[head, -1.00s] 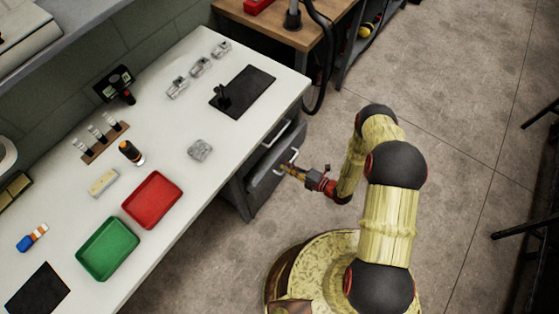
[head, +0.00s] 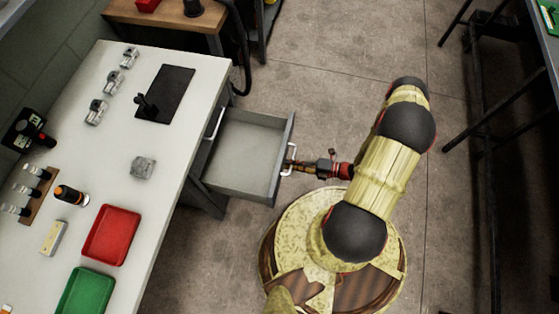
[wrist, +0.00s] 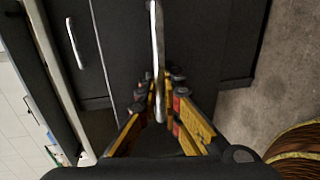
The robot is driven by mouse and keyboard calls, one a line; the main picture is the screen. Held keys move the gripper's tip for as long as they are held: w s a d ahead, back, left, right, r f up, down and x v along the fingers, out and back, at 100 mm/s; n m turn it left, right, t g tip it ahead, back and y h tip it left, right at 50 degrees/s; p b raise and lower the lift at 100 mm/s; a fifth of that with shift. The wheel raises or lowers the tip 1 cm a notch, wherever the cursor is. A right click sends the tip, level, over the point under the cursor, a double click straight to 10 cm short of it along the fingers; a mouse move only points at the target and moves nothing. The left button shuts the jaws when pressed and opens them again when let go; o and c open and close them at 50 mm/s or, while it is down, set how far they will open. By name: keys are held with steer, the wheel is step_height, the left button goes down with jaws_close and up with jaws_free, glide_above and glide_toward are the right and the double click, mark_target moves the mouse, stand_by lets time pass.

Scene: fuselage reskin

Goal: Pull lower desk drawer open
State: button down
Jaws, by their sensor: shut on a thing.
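The lower desk drawer (head: 238,158) is pulled out from the desk's side, and its grey inside shows empty in the head view. Its dark front (wrist: 200,45) fills the middle of the wrist view. My gripper (head: 289,164) is at the silver handle (head: 290,150) on the drawer's outer face. In the wrist view, the fingers (wrist: 160,92) are shut around the handle bar (wrist: 154,35). The exact finger contact is partly dark and hard to see.
The upper drawer stays closed, with its own handle (head: 214,122). The white desktop (head: 165,185) holds a red tray (head: 111,236), a green tray (head: 86,291) and a black mat (head: 172,88). Bare floor (head: 330,85) lies beyond the drawer. A dark frame (head: 490,130) stands at right.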

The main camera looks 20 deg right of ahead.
steer(key=shift+f+v, duration=0.2)
steer(key=shift+v, duration=0.75)
steer(key=c, duration=2.2)
jaws_free()
steer(key=shift+c, duration=0.2)
steer(key=v, duration=1.2)
steer(key=shift+f, duration=0.1)
